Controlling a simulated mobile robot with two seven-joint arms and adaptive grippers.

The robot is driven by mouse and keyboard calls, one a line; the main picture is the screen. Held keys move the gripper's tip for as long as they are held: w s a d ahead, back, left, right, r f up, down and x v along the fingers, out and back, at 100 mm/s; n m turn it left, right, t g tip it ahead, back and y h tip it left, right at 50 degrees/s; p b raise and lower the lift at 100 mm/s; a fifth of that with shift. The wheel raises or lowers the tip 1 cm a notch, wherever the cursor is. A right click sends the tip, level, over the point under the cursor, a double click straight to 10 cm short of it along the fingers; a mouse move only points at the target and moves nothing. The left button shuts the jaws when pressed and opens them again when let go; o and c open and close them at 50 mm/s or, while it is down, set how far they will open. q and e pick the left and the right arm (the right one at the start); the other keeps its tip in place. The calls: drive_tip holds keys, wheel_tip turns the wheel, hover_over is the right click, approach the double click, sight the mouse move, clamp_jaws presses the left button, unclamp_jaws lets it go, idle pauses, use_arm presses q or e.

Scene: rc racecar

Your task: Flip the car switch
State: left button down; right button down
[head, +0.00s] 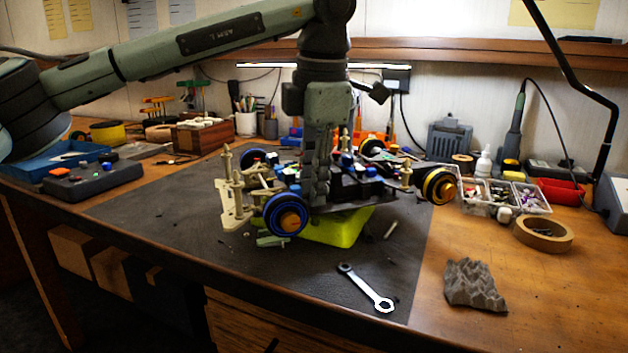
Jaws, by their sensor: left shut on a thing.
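The RC car (270,192) is an open chassis with cream bumper parts, blue-rimmed and yellow-rimmed wheels. It sits on a bright yellow-green block (338,228) in the middle of the dark mat. My left gripper (318,195) points straight down into the middle of the chassis. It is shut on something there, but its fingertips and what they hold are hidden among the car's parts. I cannot make out the car switch. My right gripper is not in view.
A wrench (366,288) lies on the mat (180,211) in front of the car. A tape roll (543,233), a grey crumpled piece (474,285) and parts trays (530,198) are at right. A blue tray (60,165) is at left. The mat's front left is mostly clear.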

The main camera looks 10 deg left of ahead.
use_arm(q)
drive_tip(key=shift+w+g+h, duration=0.15)
drive_tip(key=shift+g+h, duration=0.15)
drive_tip(key=shift+g, duration=0.2)
drive_tip(key=shift+w+a+g+h, duration=0.2)
drive_tip(key=shift+g+h, duration=0.1)
drive_tip(key=shift+g, duration=0.4)
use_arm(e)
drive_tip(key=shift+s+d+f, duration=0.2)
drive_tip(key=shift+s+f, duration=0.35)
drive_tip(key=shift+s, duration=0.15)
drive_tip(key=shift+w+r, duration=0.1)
use_arm(q)
drive_tip(key=c, duration=1.6)
unclamp_jaws()
drive_tip(key=shift+c, duration=0.2)
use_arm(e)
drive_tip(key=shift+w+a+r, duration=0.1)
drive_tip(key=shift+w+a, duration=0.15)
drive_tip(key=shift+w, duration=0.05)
